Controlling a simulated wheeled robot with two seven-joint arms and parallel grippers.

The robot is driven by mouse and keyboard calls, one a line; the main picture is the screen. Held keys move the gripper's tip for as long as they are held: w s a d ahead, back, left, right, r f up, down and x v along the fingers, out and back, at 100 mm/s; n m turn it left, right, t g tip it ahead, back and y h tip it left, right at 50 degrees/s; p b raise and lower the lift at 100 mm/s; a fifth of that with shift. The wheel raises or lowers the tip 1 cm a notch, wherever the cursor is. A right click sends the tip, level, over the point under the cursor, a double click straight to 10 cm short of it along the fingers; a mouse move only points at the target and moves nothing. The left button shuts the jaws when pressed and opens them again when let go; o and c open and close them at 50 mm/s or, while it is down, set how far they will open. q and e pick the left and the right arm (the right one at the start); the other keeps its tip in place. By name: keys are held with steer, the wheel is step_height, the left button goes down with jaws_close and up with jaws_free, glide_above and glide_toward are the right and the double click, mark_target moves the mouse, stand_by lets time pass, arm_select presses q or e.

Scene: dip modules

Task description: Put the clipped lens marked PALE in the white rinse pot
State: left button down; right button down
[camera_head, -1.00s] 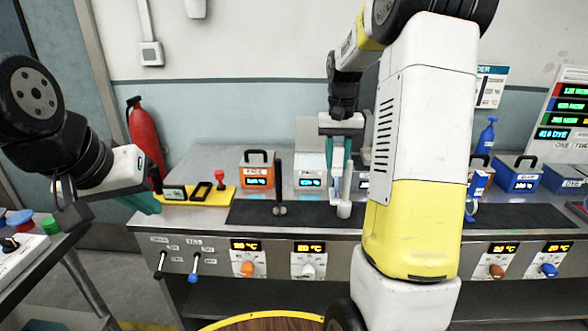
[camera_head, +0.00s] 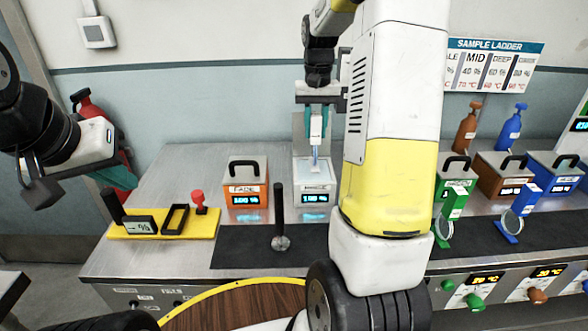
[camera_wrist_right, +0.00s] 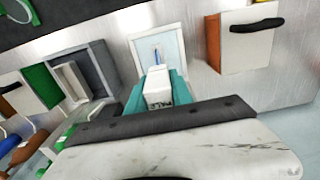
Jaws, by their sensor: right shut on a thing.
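My right gripper (camera_head: 317,112) is shut on a white clip (camera_head: 317,125), held upright over the white rinse pot (camera_head: 313,199). The clip also shows between teal fingers in the right wrist view (camera_wrist_right: 157,86); its lettering is too small to read surely. The lens (camera_head: 316,156) hangs edge-on below the clip as a thin bluish strip at the pot's open top. I cannot tell whether its lower end is inside. The pot's opening shows in the right wrist view (camera_wrist_right: 174,46). My left gripper (camera_head: 112,177) is far left, away from the pot; its jaw opening is unclear.
An orange lidded pot (camera_head: 247,186) stands left of the rinse pot. A yellow tray (camera_head: 150,232) holds a timer and a red-knobbed stamp. A black-handled stand (camera_head: 280,225) is on the dark mat (camera_head: 240,257). Green, brown and blue pots and clipped lenses stand right.

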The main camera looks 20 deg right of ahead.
mark_target(314, 158)
step_height(314, 158, down, 10)
steer(key=shift+r, duration=0.1)
stand_by(0.4)
steer(key=c, duration=1.1)
jaws_free()
steer(key=shift+f, duration=0.2)
steer(key=shift+r, duration=0.1)
step_height(314, 158, up, 12)
steer(key=shift+f, duration=0.1)
steer(key=s+a+r+n+t+y, duration=0.1)
steer(key=s+a+r+t, duration=0.2)
steer(key=s+a+r, duration=0.5)
steer(key=s+a+t, duration=0.1)
steer(key=s, duration=0.4)
steer(key=s+a+f+n+t, duration=0.1)
steer(key=s+a, duration=0.1)
steer(key=s, duration=0.3)
steer(key=s+a+n+t+y, duration=0.1)
steer(key=s, duration=0.4)
steer(key=shift+a+f, duration=0.15)
steer(key=shift+a, duration=0.25)
